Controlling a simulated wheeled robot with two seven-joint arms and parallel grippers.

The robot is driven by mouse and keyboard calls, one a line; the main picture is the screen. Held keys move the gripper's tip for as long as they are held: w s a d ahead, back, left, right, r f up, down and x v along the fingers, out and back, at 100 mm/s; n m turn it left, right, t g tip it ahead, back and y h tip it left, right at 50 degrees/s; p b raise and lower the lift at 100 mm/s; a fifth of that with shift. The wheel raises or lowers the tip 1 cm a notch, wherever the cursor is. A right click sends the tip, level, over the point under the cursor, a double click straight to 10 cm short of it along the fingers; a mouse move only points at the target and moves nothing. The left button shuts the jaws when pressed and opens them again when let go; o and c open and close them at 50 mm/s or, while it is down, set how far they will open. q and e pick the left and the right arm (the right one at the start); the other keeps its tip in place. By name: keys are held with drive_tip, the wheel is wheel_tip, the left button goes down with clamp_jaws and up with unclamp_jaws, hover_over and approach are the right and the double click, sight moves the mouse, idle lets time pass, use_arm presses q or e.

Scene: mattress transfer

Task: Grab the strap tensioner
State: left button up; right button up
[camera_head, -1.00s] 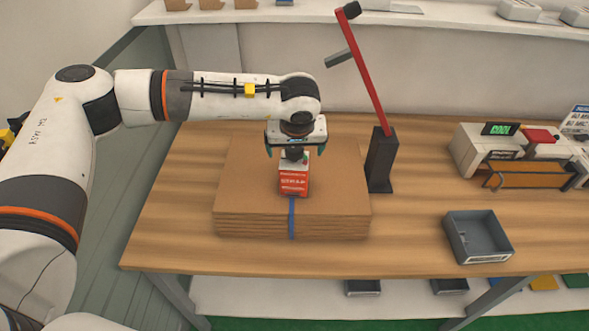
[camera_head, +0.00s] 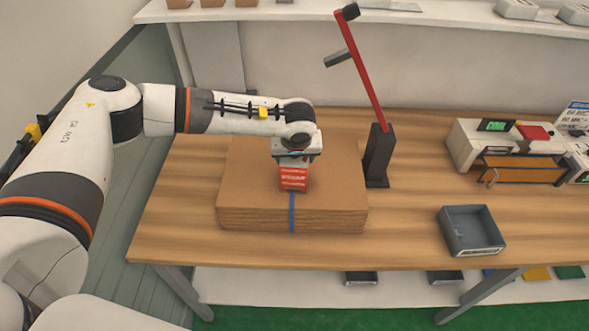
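The strap tensioner is the red block with white lettering (camera_head: 294,178), sitting on top of a stack of flat brown cardboard (camera_head: 240,185) with a blue strap (camera_head: 292,218) running down its front. My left gripper (camera_head: 293,160) points down right over the tensioner and covers its upper part. The gripper's fingers are hidden or too small to tell whether they are closed on it. My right gripper is not in view.
A red post on a black stand (camera_head: 380,155) rises just right of the stack. A grey open tray (camera_head: 472,231) lies on the wooden table (camera_head: 410,215) at the right. A white machine with a green display (camera_head: 495,125) stands at the back right. The table's front middle is clear.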

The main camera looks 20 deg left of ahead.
use_arm(q)
drive_tip(key=c, duration=0.9)
drive_tip(key=shift+r, duration=0.1)
drive_tip(key=shift+c, duration=0.7)
